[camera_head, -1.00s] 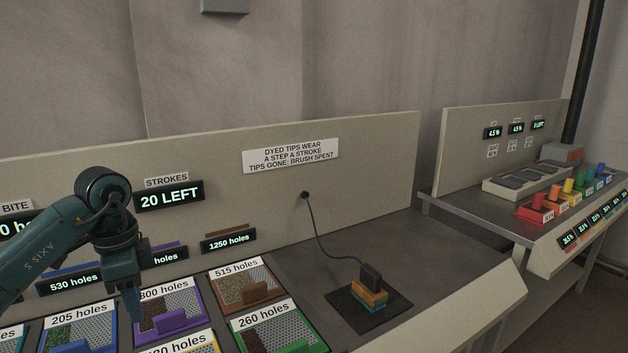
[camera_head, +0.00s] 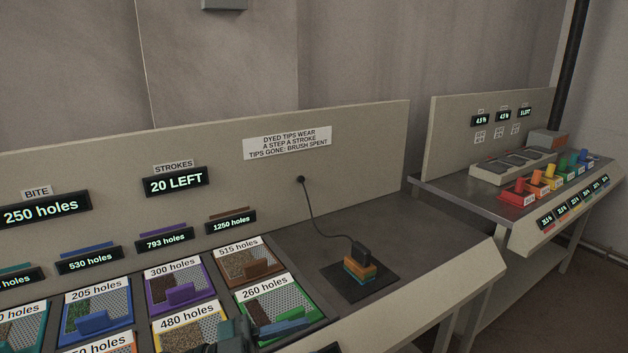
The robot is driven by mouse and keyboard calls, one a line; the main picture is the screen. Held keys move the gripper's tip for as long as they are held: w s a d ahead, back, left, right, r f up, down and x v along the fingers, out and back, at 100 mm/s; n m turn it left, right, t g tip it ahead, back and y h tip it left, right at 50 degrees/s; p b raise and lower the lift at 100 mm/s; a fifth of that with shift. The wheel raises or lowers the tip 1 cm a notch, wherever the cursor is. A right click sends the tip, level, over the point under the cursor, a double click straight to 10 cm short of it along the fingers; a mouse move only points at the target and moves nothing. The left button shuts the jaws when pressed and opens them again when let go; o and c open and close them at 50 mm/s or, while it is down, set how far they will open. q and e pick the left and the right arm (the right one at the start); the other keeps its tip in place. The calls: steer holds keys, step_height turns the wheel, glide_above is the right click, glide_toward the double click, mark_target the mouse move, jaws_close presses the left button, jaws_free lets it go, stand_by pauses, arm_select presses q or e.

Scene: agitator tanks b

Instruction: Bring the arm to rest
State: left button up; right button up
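Part of my dark teal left arm shows at the bottom edge of the head view. Its gripper (camera_head: 284,329) is low over the front of the green tray (camera_head: 272,301) marked 260 holes. It covers part of that tray and of the yellow tray (camera_head: 192,329) marked 480 holes. I cannot tell whether it touches a tray or whether its fingers are open or shut. No held thing shows. My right gripper is not in view.
The brush block (camera_head: 358,268) sits on a dark pad (camera_head: 376,288) with a cable to the back panel. Blue (camera_head: 97,307), purple (camera_head: 178,285) and brown (camera_head: 247,261) trays lie nearby. The bench right of the trays is mostly clear. A second bench (camera_head: 458,193) stands at right.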

arm_select(q)
steer(key=a+f+n+t+y+p, duration=0.1)
steer(key=a+f+n+t+y, duration=0.65)
steer(key=n+t+y, duration=0.4)
steer(key=s+a+f+n+g+y, duration=0.2)
steer(key=s+f, duration=0.3)
steer(key=f, duration=0.2)
steer(key=s+a+f+n+g+y+p, duration=0.1)
steer(key=s+a+f+n+g+y, duration=0.1)
steer(key=s+f, duration=0.4)
steer(key=shift+s+f+g+y, duration=0.35)
steer(key=shift+f+y, duration=0.2)
steer(key=shift+f, duration=0.35)
steer(key=shift+n, duration=0.25)
